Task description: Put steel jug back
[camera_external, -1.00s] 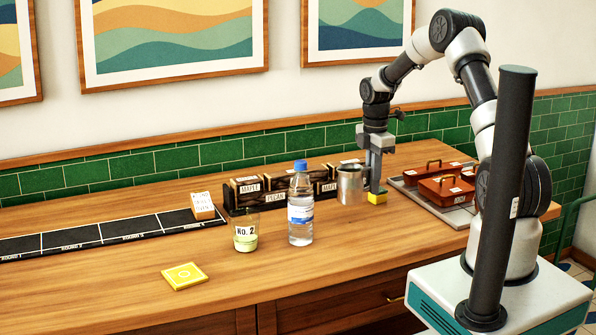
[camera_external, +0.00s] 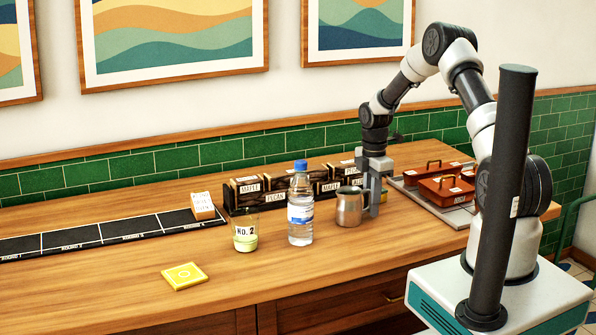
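The steel jug (camera_external: 348,208) is upright at the right of the water bottle, with its handle side towards my gripper. My gripper (camera_external: 373,212) points down at the jug's right side, and its fingers are at the handle. It appears shut on the jug, though the fingers' grip is partly hidden. I cannot tell whether the jug's base touches the counter or is just above it. A flat yellow square (camera_external: 184,276) with a ring mark lies bare at the front left of the counter (camera_external: 110,285).
A water bottle (camera_external: 300,212) and a "No. 2" cup (camera_external: 245,234) stand left of the jug. Labelled wooden boxes (camera_external: 248,190) stand behind. Red lidded boxes (camera_external: 446,190) sit on a grey tray at right. A dark marked strip (camera_external: 120,229) lies at left.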

